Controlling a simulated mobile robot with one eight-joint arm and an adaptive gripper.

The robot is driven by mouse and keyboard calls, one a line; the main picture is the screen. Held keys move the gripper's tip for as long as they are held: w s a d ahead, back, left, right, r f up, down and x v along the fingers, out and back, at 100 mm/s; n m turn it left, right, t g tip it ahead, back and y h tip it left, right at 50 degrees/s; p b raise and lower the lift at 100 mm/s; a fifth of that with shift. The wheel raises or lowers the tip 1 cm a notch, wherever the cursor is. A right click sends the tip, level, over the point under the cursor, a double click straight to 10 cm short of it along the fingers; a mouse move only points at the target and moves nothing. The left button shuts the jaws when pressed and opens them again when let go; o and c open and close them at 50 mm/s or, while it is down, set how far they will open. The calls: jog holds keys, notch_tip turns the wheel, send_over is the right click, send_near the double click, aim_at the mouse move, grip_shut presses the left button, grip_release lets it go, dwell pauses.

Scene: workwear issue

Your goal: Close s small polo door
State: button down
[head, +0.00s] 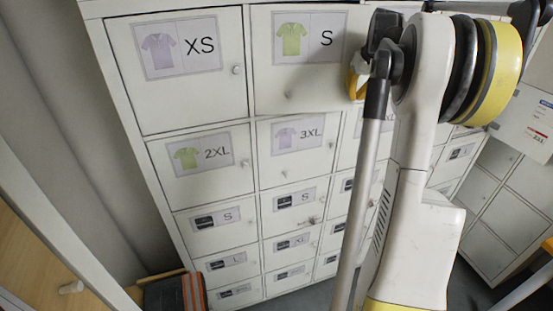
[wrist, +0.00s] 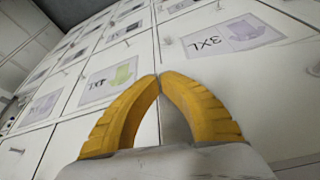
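The S polo door (head: 268,88) is in the top row of the white locker in the head view, with a green polo picture, an S and a small round knob. My gripper (head: 356,80) is at the right edge of this door, partly hidden by my arm. In the wrist view my gripper's yellow fingers (wrist: 158,78) meet at the tips, shut with nothing between them, close to the locker fronts. I cannot tell whether they touch a door. The S label cannot be made out there.
The XS door (head: 130,95) is left of it; the 2XL (head: 165,188) and 3XL (head: 322,168) doors are below, all looking shut. Smaller labelled doors fill the lower rows. A dark item with orange stripes (head: 193,292) stands at the lower left. Another locker (head: 510,185) stands at right.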

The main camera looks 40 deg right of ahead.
jog(key=shift+w+d+n, duration=0.25)
jog(key=shift+w+d, duration=0.1)
jog(key=shift+w, duration=0.3)
jog(key=shift+w+d+n, duration=0.25)
jog(key=shift+w+d, duration=0.1)
jog(key=shift+w, duration=0.3)
jog(key=shift+a, duration=0.1)
